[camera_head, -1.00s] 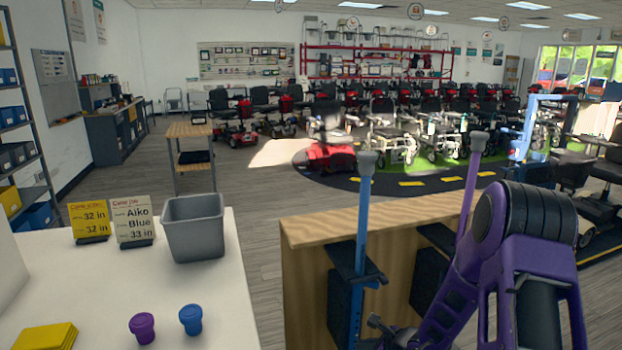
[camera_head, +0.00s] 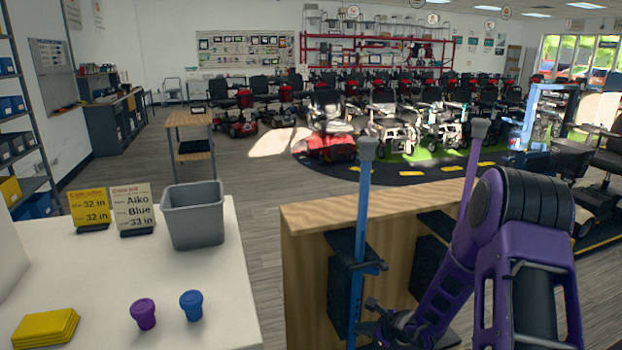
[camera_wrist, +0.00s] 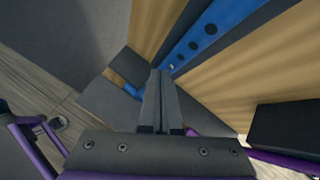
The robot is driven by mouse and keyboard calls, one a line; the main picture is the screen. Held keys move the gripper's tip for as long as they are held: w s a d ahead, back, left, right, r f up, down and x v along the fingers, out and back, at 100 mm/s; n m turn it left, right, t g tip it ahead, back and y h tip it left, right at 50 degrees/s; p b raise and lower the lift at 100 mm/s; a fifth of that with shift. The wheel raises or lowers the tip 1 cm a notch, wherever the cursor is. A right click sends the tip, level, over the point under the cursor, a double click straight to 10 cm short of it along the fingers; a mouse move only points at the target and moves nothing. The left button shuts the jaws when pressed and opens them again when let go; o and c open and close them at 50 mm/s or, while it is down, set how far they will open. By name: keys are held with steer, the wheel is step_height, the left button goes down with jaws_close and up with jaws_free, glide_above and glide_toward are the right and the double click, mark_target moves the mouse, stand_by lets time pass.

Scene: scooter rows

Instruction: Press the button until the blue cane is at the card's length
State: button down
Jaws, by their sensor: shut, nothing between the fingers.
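The blue cane (camera_head: 361,225) stands upright in a dark clamp on the left part of the wooden stand (camera_head: 305,260). In the wrist view the blue cane (camera_wrist: 222,22) shows a row of dark holes and a small pale spot near my fingertips, perhaps its button. My gripper (camera_wrist: 160,74) is shut and empty, its tips close to the cane; I cannot tell whether they touch. The white card (camera_head: 133,212) reads Aiko, Blue, 33 in. The yellow card (camera_head: 89,209) beside it reads 32 in.
A purple cane (camera_head: 470,180) stands on the stand's right part. The white counter (camera_head: 90,275) holds a grey bin (camera_head: 194,218), a purple cap (camera_head: 143,314), a blue cap (camera_head: 191,306) and yellow cards (camera_head: 45,328). Scooters fill the back.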

steer(key=shift+w+a, duration=0.1)
steer(key=shift+w, duration=0.3)
stand_by(0.5)
steer(key=shift+w+a+r, duration=0.25)
steer(key=shift+w+r, duration=0.05)
steer(key=shift+w, duration=0.1)
stand_by(0.4)
steer(key=shift+s+b, duration=0.1)
steer(key=shift+b, duration=0.25)
steer(key=shift+s+d+f+b, duration=0.1)
steer(key=shift+s+d+b, duration=0.1)
steer(key=shift+s, duration=0.2)
steer(key=shift+s+d+f+b, duration=0.1)
steer(key=shift+s+b, duration=0.05)
steer(key=shift+s, duration=0.25)
steer(key=s+d+b, duration=0.1)
steer(key=s+d, duration=0.1)
steer(key=s, duration=0.4)
steer(key=shift+b, duration=0.35)
stand_by(0.4)
